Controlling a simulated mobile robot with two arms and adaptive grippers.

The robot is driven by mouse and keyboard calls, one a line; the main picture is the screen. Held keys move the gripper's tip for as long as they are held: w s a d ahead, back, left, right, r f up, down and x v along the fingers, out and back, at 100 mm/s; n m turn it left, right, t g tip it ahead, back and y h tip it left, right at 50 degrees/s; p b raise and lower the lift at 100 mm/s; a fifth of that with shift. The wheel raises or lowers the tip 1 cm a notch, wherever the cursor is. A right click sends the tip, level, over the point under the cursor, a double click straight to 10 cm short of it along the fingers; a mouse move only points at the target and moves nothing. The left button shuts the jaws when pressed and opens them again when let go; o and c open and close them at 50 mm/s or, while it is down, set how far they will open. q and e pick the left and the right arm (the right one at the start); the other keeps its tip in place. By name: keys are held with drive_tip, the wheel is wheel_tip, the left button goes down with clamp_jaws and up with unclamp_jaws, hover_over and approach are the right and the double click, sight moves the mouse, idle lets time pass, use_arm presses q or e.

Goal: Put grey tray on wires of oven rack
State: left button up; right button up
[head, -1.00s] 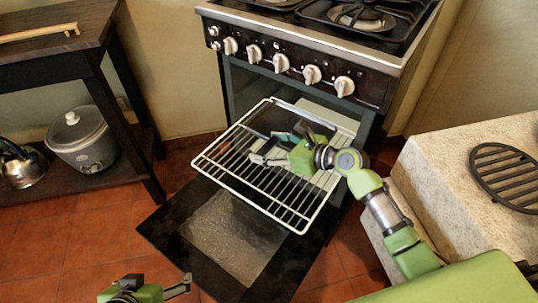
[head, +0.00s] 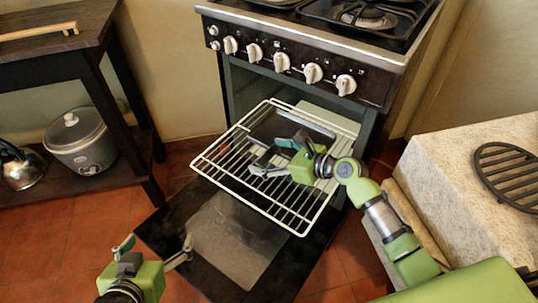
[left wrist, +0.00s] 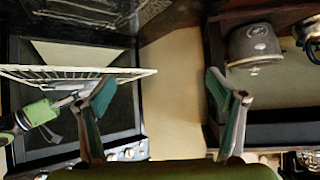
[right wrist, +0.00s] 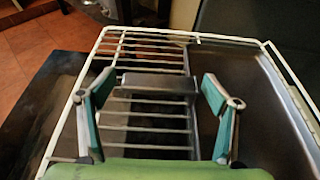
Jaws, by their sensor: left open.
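The wire oven rack (head: 235,191) is pulled out of the oven over the lowered door. The grey tray (head: 288,126) appears to lie flat on the rack's oven side; it also shows in the right wrist view (right wrist: 258,95). My right gripper (head: 273,156) is open just above the rack beside the tray, partly hiding it. In the right wrist view its fingers are apart, with rack wires and a grey bar between them; I cannot tell whether they touch. My left gripper (head: 156,247) is open and empty at lower left, away from the rack.
The oven's dark door (head: 230,240) is lowered beneath the rack. A stone counter (head: 440,175) with a round black grate (head: 510,175) stands at right. A dark shelf table at left holds a rice cooker (head: 80,142) and a kettle (head: 20,168). Floor at lower left is clear.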

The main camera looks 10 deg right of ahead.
drive_tip(key=shift+p+v, duration=1.1)
drive_tip(key=shift+v, duration=0.1)
drive_tip(key=shift+p+v, duration=1.05)
drive_tip(key=shift+v, duration=0.15)
drive_tip(key=shift+p+v, duration=0.6)
drive_tip(key=shift+v, duration=0.55)
use_arm(q)
drive_tip(key=s+a+f+g+y, duration=0.1)
drive_tip(key=s+a+f+g, duration=0.1)
drive_tip(key=s, duration=0.4)
drive_tip(key=s+a+f+g, duration=0.2)
drive_tip(key=s+f+g, duration=0.3)
drive_tip(key=s+f, duration=0.1)
drive_tip(key=shift+s+y, duration=0.35)
drive_tip(key=shift+y, duration=0.05)
use_arm(e)
drive_tip(key=shift+s+d+r, duration=0.1)
drive_tip(key=shift+s+d, duration=0.05)
use_arm(q)
drive_tip(key=shift+a+f, duration=0.1)
